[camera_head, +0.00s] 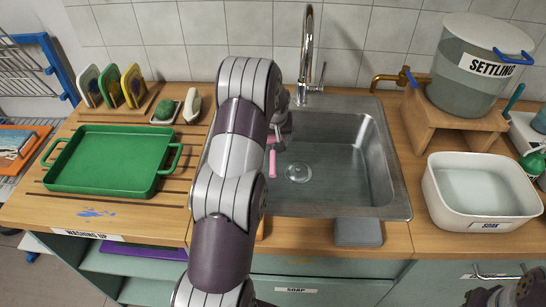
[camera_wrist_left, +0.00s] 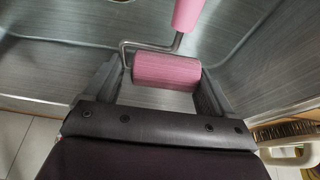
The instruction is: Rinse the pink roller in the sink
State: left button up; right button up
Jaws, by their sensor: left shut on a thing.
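The pink roller (camera_wrist_left: 166,71) has a pink sleeve, a bent metal wire frame and a pink handle (camera_wrist_left: 187,14). In the left wrist view the sleeve lies between the two dark fingers of my left gripper (camera_wrist_left: 163,85), which is shut on it. In the head view only a bit of the pink roller (camera_head: 272,163) shows, over the left part of the steel sink (camera_head: 335,208); my arm hides the rest. My left gripper (camera_head: 283,140) is at the sink's left side below the tap (camera_head: 306,60). I see no running water.
A green tray (camera_head: 105,187) lies on the wooden counter left of the sink. A white soak tub (camera_head: 435,205) and a settling bucket (camera_head: 455,95) on a wooden stand are at the right, with a brass tap (camera_head: 392,79). A grey block (camera_head: 358,232) sits at the sink's front edge.

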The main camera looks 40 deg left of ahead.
pick_arm(q)
jog(key=shift+r+p, duration=2.65)
jog(key=shift+r, duration=1.45)
notch_tip(320, 180, up, 4)
jog(key=p, duration=0.3)
